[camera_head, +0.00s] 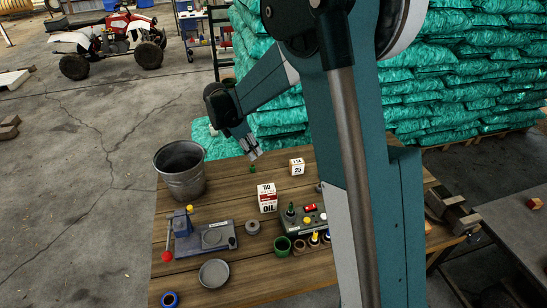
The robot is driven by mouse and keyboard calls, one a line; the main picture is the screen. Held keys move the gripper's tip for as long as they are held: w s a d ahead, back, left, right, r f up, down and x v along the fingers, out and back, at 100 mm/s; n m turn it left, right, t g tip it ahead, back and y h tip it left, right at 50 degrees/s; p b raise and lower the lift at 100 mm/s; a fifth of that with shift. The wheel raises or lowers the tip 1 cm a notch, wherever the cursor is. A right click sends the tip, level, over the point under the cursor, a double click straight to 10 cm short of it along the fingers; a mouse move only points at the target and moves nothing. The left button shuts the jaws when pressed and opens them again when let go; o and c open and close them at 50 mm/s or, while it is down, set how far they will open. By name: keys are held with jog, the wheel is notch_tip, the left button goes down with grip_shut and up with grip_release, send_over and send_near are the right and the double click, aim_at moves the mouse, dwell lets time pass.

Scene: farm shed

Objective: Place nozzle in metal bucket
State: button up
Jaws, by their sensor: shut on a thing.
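The metal bucket (180,171) stands upright at the back left of the wooden table, its open top facing up. My gripper (253,152) is to the right of the bucket, above the table's back part and apart from the bucket. The bottom of the bucket's inside is hidden.
Teal sacks (455,75) are stacked behind.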

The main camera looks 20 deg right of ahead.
jog(key=w+a+r+n+p, duration=0.1)
jog(key=a+r, duration=0.3)
jog(key=a, duration=0.5)
jog(key=w+a+r+n+t+p, duration=0.1)
jog(key=a+r, duration=0.3)
jog(key=a, duration=0.6)
jog(key=w+a+r+n+y+p, duration=0.1)
jog(key=w+a+r+n+p, duration=0.1)
jog(key=a, duration=0.8)
notch_tip(320, 180, up, 2)
jog(key=shift+w+r+n+t+p, duration=0.1)
jog(key=shift+w+n+t+p, duration=0.3)
jog(key=shift+w+n, duration=0.3)
notch_tip(320, 180, down, 11)
jog(key=b, duration=0.3)
jog(key=o, duration=0.8)
